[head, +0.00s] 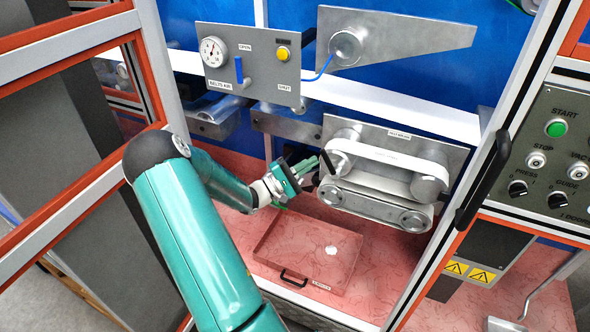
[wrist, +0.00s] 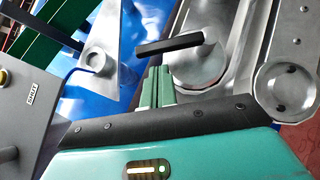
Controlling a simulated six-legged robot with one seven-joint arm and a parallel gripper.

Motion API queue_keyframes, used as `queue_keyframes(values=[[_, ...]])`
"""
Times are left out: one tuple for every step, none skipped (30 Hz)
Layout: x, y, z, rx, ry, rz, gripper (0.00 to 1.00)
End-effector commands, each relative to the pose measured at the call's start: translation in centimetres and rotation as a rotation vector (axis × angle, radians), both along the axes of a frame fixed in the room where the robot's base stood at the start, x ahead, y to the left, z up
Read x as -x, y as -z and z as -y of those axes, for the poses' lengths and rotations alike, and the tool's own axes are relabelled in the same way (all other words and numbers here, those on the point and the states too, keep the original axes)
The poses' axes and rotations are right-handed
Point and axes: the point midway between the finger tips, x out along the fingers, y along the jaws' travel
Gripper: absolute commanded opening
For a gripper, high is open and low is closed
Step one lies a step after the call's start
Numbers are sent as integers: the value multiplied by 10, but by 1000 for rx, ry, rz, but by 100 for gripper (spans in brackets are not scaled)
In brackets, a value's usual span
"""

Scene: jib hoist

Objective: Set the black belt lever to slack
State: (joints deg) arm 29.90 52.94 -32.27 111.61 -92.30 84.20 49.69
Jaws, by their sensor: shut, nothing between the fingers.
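The black belt lever (wrist: 170,45) is a short dark bar on the round metal hub of a roller in the wrist view. In the head view the lever (head: 327,162) shows as a small dark bar at the left end of the upper belt unit. My gripper (head: 308,167) is just left of the lever in the head view. Its green fingers (wrist: 156,86) are shut and empty in the wrist view, just below the bar. A gap shows between them and the bar, but I cannot judge the depth. No slack marking is readable.
The white belt (head: 390,160) runs around the rollers right of the lever. A grey panel (head: 250,66) with a gauge, blue lever and yellow button is above left. A clear tray (head: 310,255) lies below. A door handle (head: 484,180) stands at the right.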

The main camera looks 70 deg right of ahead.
Motion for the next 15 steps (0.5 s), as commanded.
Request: queue_keyframes(values=[[5, -3, 0, 0, 2, 1, 0], [7, -4, -1, 0, 1, 1, 0], [9, -5, -1, 0, 1, 1, 0], [10, -6, -1, 0, 1, 0, 0], [11, -6, -1, 0, 0, 0, 0], [11, -6, -1, 1, 0, 1, 0], [12, -7, -1, 1, 0, 1, 0], [12, -7, -1, 1, 0, 1, 0], [12, -7, -1, 1, 0, 1, 0], [11, -6, -1, 1, 0, 1, 0], [11, -6, -1, 1, 0, 1, 0], [11, -6, -1, 1, 0, 1, 0], [11, -6, -1, 1, 0, 1, 0], [11, -6, -1, 1, 0, 1, 0], [11, -6, -1, 1, 0, 1, 0]])
